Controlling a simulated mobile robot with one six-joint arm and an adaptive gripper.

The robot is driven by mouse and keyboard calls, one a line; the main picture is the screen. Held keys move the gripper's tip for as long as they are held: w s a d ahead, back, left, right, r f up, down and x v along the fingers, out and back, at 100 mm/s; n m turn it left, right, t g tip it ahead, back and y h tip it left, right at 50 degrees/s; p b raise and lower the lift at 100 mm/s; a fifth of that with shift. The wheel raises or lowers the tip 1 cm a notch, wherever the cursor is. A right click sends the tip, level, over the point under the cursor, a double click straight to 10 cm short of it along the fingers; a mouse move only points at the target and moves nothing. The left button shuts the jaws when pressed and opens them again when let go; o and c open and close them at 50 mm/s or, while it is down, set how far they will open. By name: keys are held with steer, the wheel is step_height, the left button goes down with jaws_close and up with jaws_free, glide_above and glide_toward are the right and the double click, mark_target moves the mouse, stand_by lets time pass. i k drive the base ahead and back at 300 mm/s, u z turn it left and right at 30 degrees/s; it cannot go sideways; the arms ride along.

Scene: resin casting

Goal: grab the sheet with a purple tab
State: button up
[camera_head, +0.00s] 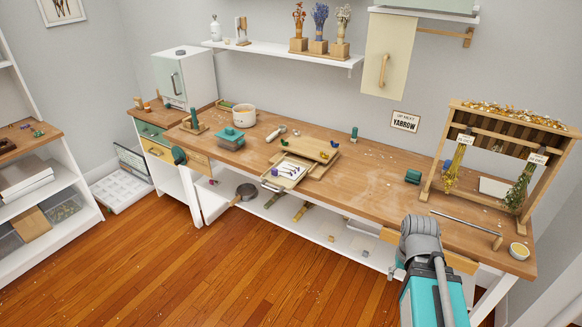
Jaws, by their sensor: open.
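A light tray (276,184) at the front middle of the workbench holds a pale sheet (291,169) with small dark marks on it. Boards (309,149) lie stacked just behind it, with small yellow and blue pieces along their upper edge. My arm, grey and teal, rises at the lower right in front of the bench, well right of the tray. My gripper's fingers cannot be made out; nothing is seen held.
The workbench (375,190) has a clear stretch right of the boards. A drying rack (431,178) with hanging flower bunches stands at its right end. A teal box (231,138) and white pot (243,115) stand left. A rod (465,222) lies near the front right edge.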

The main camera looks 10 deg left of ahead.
mark_target(289, 171)
steer(key=z, duration=0.05)
steer(key=i, duration=1.1)
steer(key=u, duration=0.7)
